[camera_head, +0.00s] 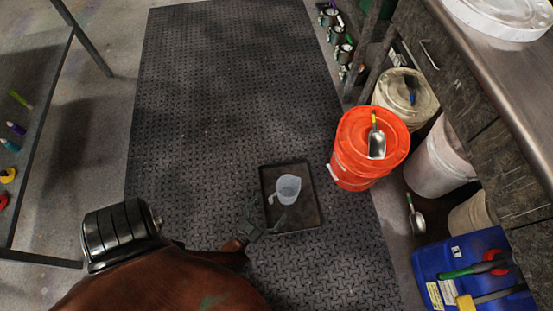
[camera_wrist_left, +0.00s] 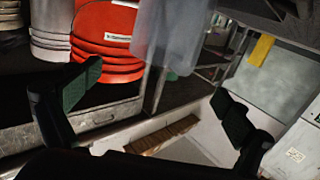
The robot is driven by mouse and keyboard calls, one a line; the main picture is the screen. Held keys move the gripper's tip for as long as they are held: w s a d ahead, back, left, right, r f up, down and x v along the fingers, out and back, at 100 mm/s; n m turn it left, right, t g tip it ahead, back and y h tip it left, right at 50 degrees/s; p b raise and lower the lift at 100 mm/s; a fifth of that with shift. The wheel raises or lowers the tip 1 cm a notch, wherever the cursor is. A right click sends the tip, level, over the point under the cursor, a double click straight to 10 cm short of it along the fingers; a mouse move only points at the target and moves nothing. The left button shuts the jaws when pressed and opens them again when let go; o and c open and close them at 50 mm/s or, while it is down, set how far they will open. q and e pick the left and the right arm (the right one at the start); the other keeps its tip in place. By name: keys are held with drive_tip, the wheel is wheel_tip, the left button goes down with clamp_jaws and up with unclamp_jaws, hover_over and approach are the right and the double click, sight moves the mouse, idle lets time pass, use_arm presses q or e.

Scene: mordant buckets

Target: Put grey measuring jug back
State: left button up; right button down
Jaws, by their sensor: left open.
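The grey measuring jug (camera_head: 289,188) is pale and translucent, with its handle towards the left. It shows inside the outline of a dark, shallow tray (camera_head: 306,219) on the floor mat. My left gripper (camera_head: 267,211) is open beside the jug, at its lower left, with its fingers spread around the handle side. In the left wrist view the jug (camera_wrist_left: 172,35) is at the top, beyond and between the open fingers (camera_wrist_left: 155,88), and nothing is gripped. Whether a finger touches the handle cannot be told. My right gripper is out of view.
An orange bucket (camera_head: 350,165) with a metal scoop (camera_head: 377,144) on top stands right of the tray. Pale buckets (camera_head: 438,165) and a blue container (camera_head: 432,262) line the right under a bench (camera_head: 500,75). The dark mat (camera_head: 220,90) is clear beyond the tray.

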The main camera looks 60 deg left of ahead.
use_arm(q)
drive_tip(key=shift+v, duration=0.95)
drive_tip(key=w+d+r+m+h, duration=0.1)
drive_tip(key=d+r+h, duration=0.4)
drive_tip(key=r, duration=0.4)
drive_tip(key=d+r+m+h, duration=0.1)
drive_tip(key=d+r+h, duration=0.2)
drive_tip(key=d+r, duration=0.55)
drive_tip(key=s+a+f+m+g, duration=0.1)
drive_tip(key=s+f+g, duration=0.3)
drive_tip(key=s, duration=0.7)
drive_tip(key=s+f+m+g, duration=0.1)
drive_tip(key=s+f+g, duration=0.4)
drive_tip(key=s, duration=0.6)
drive_tip(key=shift+a+f+g+h, duration=0.2)
drive_tip(key=shift+a+g+h, duration=0.1)
drive_tip(key=shift+a+h, duration=0.1)
